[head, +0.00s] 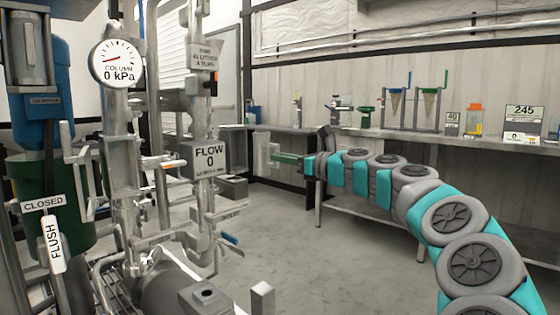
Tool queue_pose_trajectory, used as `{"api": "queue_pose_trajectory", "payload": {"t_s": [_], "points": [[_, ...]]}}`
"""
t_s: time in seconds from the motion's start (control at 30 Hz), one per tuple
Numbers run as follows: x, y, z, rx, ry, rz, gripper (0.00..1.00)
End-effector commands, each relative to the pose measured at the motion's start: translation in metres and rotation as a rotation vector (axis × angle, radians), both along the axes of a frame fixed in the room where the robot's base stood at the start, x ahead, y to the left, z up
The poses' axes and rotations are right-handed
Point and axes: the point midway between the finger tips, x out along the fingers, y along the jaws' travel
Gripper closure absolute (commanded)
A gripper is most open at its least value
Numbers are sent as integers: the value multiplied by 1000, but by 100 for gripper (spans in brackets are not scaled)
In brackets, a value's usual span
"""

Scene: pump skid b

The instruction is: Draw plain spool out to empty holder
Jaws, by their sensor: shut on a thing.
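My arm reaches in from the lower right in the head view. My gripper (268,156), small and far off at its end, is at the front of the back bench, left of the arm's last links. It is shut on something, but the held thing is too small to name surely. Pale and dark green parts show there. I cannot make out the plain spool or the empty holder for certain. Two framed stands with funnel-like vessels, a left stand (396,103) and a right stand (430,103), are upright on the bench.
Pipework with a round gauge (117,63) reading 0 kPa, a FLOW 0 display (209,159) and a FLUSH handle (54,244) under a CLOSED sign fills the left. Grey floor (290,240) between is clear.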

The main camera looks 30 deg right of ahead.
Motion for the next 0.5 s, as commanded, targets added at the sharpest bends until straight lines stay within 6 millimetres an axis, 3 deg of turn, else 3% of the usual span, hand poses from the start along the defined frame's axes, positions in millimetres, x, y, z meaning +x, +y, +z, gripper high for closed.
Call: {"api": "queue_pose_trajectory", "payload": {"t_s": [0.5], "points": [[4,3,1,-1,5,1,100]]}}
